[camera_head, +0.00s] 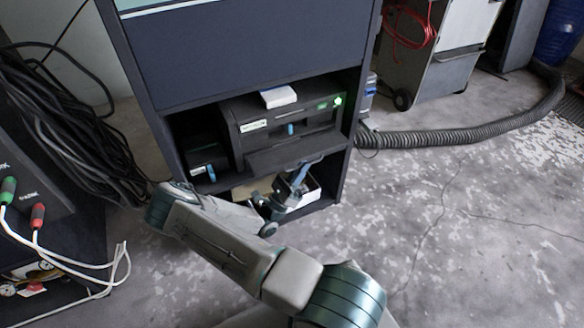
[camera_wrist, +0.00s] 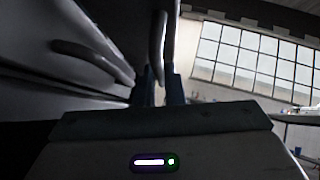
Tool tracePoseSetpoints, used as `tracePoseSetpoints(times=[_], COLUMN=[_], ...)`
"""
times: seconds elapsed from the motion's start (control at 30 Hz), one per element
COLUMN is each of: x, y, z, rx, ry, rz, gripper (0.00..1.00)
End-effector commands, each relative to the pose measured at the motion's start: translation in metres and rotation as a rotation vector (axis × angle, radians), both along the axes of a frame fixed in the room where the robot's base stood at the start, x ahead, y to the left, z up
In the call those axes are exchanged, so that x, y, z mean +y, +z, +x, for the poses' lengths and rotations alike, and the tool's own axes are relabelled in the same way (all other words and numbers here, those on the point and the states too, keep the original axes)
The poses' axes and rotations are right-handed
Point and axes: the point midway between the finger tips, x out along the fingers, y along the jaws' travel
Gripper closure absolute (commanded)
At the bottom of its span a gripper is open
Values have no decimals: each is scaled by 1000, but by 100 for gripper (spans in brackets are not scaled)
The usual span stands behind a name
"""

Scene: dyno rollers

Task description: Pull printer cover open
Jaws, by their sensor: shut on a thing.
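The black printer (camera_head: 285,118) sits on a shelf in the dark cabinet, a green light lit at its right. Its cover (camera_head: 290,152) is a dark flap that juts out from the lower front, tilted down. My gripper (camera_head: 312,163) comes from below and meets the flap's front edge towards its right end. Dark surfaces fill the left of that view.
A white block (camera_head: 279,97) lies on the printer. A smaller black device (camera_head: 204,155) stands left of it. An open box (camera_head: 312,188) is on the shelf below, behind my wrist. Black cables (camera_head: 75,120) hang at the left. A ribbed hose (camera_head: 470,132) runs along the floor at right.

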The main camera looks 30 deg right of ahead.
Motion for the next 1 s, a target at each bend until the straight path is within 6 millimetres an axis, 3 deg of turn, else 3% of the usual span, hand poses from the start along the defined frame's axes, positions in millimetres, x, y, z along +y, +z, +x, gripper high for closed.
tracePoseSetpoints(times=[0.1,0.53,0.6,0.63,1.0], x=[-6,-7,-7,-7,-2], y=[11,9,9,9,4], z=[-4,-5,-5,-5,-7], rx=[62,107,107,107,108], ry=[-13,-14,-14,-14,-13], rz=[2,2,2,2,4], gripper=[100,100,72,69,69])
